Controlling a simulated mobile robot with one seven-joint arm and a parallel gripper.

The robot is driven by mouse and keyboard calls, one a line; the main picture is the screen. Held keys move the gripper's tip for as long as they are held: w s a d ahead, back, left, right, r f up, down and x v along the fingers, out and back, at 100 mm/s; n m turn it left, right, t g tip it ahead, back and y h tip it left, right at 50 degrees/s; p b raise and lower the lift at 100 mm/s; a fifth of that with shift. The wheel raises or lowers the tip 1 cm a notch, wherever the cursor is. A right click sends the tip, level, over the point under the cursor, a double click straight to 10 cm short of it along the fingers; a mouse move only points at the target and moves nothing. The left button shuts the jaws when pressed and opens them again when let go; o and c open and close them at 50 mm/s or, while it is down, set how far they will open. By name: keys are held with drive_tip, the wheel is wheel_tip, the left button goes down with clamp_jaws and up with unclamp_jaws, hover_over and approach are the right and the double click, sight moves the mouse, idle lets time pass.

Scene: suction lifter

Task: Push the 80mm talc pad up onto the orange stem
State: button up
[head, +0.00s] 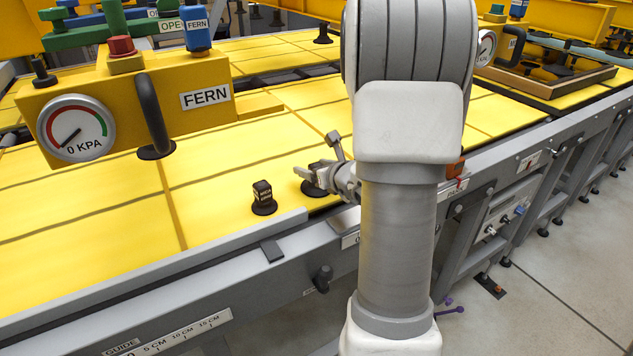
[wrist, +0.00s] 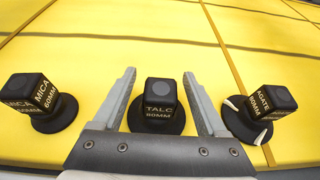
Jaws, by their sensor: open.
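The 80mm talc pad (wrist: 158,116), a black block on a round black lip, stands upright on the yellow surface. In the wrist view my gripper (wrist: 159,75) is open, one finger on each side of the block; I cannot tell whether they touch it. In the head view the gripper (head: 316,157) hangs over the surface, and the black disc (head: 314,189) beneath it is partly hidden. An orange piece (head: 455,168) shows beside my arm, but I cannot tell whether it is the orange stem.
A yellow FERN lifter (head: 128,108) with a 0 KPA gauge is at upper left. A grey rail (head: 160,270) runs in front.

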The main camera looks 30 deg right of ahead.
drive_tip(key=shift+w+d+f, duration=0.1)
drive_tip(key=shift+w+f, duration=0.15)
drive_tip(key=shift+w, duration=0.4)
clamp_jaws()
drive_tip(key=shift+r, duration=0.1)
